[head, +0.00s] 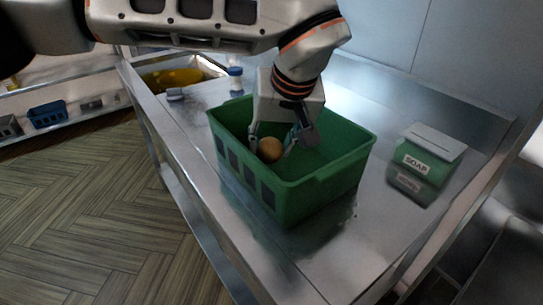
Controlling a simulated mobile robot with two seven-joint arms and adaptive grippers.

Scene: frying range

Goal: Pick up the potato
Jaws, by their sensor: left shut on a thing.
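The potato (270,149) is a small round brown thing inside the green basket (318,194). My left gripper (279,146) reaches down into the basket from above and is shut on the potato, with a finger at each side of it. Whether the potato touches the basket floor cannot be told. My right gripper does not show.
The basket stands on a steel counter (400,240). A green soap box (425,163) stands to its right. A small bottle with a blue cap (235,78) and a fryer basin with yellow oil (178,78) are behind left.

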